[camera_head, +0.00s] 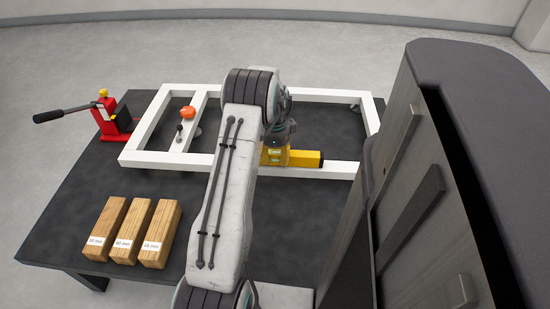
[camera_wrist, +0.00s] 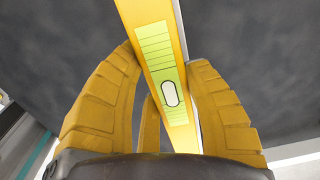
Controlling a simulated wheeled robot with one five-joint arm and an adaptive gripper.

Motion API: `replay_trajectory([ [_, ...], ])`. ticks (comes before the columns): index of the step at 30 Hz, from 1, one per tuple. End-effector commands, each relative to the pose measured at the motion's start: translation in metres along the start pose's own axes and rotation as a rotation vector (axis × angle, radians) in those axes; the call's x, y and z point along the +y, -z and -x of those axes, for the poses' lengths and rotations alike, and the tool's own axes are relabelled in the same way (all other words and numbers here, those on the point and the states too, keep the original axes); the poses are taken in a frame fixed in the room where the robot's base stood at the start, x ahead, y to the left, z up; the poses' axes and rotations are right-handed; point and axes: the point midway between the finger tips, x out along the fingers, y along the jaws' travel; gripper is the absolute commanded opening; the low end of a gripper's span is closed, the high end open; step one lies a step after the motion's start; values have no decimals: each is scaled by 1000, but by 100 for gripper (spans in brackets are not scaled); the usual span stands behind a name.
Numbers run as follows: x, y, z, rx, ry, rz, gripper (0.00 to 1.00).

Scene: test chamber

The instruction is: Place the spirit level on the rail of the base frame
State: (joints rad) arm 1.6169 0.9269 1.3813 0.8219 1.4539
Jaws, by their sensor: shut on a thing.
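The yellow spirit level (camera_head: 305,159) is in my gripper (camera_head: 274,157), over the front rail of the white base frame (camera_head: 343,169). My arm hides its left part in the head view. I cannot tell whether the level touches the rail.
The frame lies on a dark table (camera_head: 130,172). A red jack (camera_head: 112,120) with a long black handle stands at the left. An orange object (camera_head: 188,112) sits at the frame's crossbar. Three labelled wooden blocks (camera_head: 133,230) stand at the front left.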

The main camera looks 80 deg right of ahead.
Motion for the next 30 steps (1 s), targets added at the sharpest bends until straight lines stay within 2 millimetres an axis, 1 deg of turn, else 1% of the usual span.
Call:
replay_trajectory([
  [5,-1,0,2,0,3,0,8],
  [9,0,0,-1,0,2,0,8],
  [10,0,0,-2,0,0,0,46],
  [17,0,0,-1,0,0,0,67],
  [25,0,0,0,0,0,0,67],
  [28,0,0,6,0,1,0,67],
  [30,-1,0,13,0,2,0,67],
])
